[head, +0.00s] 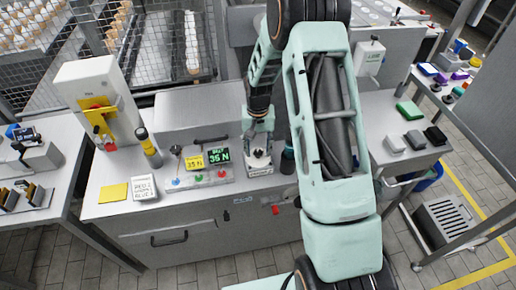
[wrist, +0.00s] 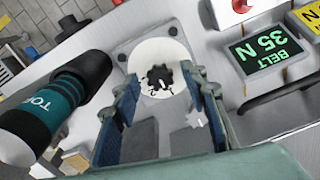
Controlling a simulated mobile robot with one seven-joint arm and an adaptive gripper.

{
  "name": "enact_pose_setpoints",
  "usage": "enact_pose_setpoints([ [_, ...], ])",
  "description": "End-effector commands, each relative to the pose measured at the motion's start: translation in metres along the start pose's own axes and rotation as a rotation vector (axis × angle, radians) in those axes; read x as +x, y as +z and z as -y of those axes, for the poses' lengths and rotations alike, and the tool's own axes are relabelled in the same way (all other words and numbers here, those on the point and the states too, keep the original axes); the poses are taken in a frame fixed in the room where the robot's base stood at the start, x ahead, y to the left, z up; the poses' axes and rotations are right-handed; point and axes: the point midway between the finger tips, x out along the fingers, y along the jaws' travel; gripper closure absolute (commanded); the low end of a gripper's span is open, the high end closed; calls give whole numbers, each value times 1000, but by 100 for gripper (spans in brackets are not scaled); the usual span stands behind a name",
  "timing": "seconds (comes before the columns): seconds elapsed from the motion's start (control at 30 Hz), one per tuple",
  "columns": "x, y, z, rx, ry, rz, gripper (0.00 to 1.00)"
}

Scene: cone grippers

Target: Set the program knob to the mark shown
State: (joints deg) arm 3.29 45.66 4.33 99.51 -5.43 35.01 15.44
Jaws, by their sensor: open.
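The program knob appears as a dark, toothed knob (wrist: 161,77) at the centre of a round white dial (wrist: 150,55) on a grey plate. Small dark marks show on the dial, too small to read. My gripper (wrist: 163,84) is open, with one finger to each side of the knob in the wrist view. I cannot tell whether the fingers touch it. In the head view my gripper (head: 259,149) points down just above the dial unit (head: 260,164), and the knob is mostly hidden there. A white card (head: 143,188) with black print lies on the bench left; its text is not clearly legible.
A dark cylinder with a teal band (wrist: 60,105) stands close left of my gripper in the wrist view. A green display (wrist: 265,52) reads BELT 35 N. A button box (head: 200,178) and a yellow-and-black cylinder (head: 149,147) stand left of the dial in the head view.

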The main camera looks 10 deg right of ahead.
Motion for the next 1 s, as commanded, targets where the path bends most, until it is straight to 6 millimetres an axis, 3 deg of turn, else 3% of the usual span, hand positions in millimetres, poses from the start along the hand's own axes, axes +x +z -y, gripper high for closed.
enact_pose_setpoints([
  [0.07,0,0,0,0,0,0,60],
  [0.43,0,0,0,0,0,0,100],
  [0.77,2,0,1,50,-1,0,100],
  [1.0,3,0,1,199,0,-1,100],
])
